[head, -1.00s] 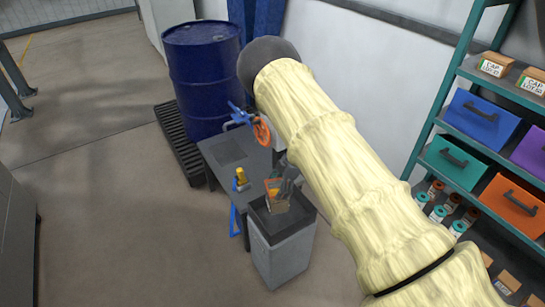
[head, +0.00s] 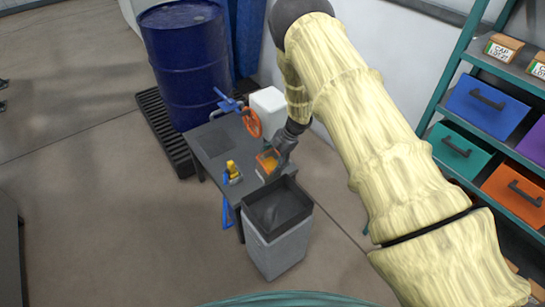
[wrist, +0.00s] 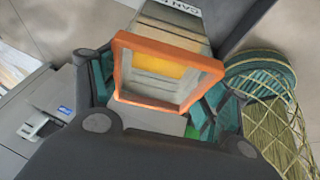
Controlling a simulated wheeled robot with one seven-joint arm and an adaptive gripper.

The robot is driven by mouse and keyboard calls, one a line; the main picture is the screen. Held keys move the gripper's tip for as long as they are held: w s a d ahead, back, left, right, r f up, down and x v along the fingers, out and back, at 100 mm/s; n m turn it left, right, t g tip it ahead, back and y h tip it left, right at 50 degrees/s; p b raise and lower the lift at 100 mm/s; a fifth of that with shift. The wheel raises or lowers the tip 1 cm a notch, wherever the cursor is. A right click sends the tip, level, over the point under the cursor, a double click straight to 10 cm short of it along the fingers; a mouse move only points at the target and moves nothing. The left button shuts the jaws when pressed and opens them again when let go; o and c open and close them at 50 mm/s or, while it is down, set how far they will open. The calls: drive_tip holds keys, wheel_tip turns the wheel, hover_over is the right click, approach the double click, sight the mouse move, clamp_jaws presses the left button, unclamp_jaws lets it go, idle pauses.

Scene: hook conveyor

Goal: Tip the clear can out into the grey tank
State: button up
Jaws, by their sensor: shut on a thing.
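The clear can (head: 267,163) is a boxy see-through vessel with an orange rim and something yellow-orange inside. My gripper (head: 281,158) is shut on it, with a finger on either side. In the wrist view the can (wrist: 165,72) has its rimmed mouth facing the camera, between the teal finger pads of my gripper (wrist: 160,110). The grey tank (head: 276,246) is an open box with a dark rim, standing in front of the table. The can appears above and behind the tank's far rim in the head view, apart from its opening. Its exact tilt is hard to tell.
A dark table (head: 222,150) holds a yellow item (head: 232,172), an orange handwheel (head: 252,123) and a white container (head: 269,108). A blue drum (head: 186,65) stands on a black pallet behind. Shelves with coloured bins (head: 490,105) stand at right.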

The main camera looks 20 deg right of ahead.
sight(274, 166)
drive_tip(key=f, duration=0.1)
drive_tip(key=w+f+t+b, duration=0.1)
drive_tip(key=f+b, duration=0.1)
drive_tip(key=shift+w+d+f+t+y, duration=0.1)
drive_tip(key=shift+w+d+t+y, duration=0.1)
drive_tip(key=shift+w+t+y, duration=0.1)
drive_tip(key=s+t+b, duration=0.1)
drive_tip(key=b, duration=0.2)
drive_tip(key=shift+s+n, duration=0.2)
drive_tip(key=shift+n, duration=0.1)
drive_tip(key=shift+w+f+y+b, duration=0.3)
drive_tip(key=shift+w+f+b, duration=0.05)
drive_tip(key=shift+b, duration=0.65)
drive_tip(key=shift+f+t+b, duration=0.15)
drive_tip(key=shift+t+b, duration=0.15)
drive_tip(key=shift+b, duration=0.15)
drive_tip(key=shift+s+b, duration=0.25)
drive_tip(key=shift+b, duration=0.95)
drive_tip(key=shift+w+f+t+b, duration=0.15)
drive_tip(key=shift+t+b, duration=0.25)
drive_tip(key=shift+b, duration=0.4)
drive_tip(key=shift+s+d+f+y+b, duration=0.15)
drive_tip(key=shift+y+b, duration=0.25)
drive_tip(key=shift+b, duration=0.85)
drive_tip(key=f+t+b, duration=0.1)
drive_tip(key=b, duration=0.6)
drive_tip(key=f+n+t+y+b, duration=0.1)
drive_tip(key=b, duration=0.6)
drive_tip(key=shift+s+t, duration=0.3)
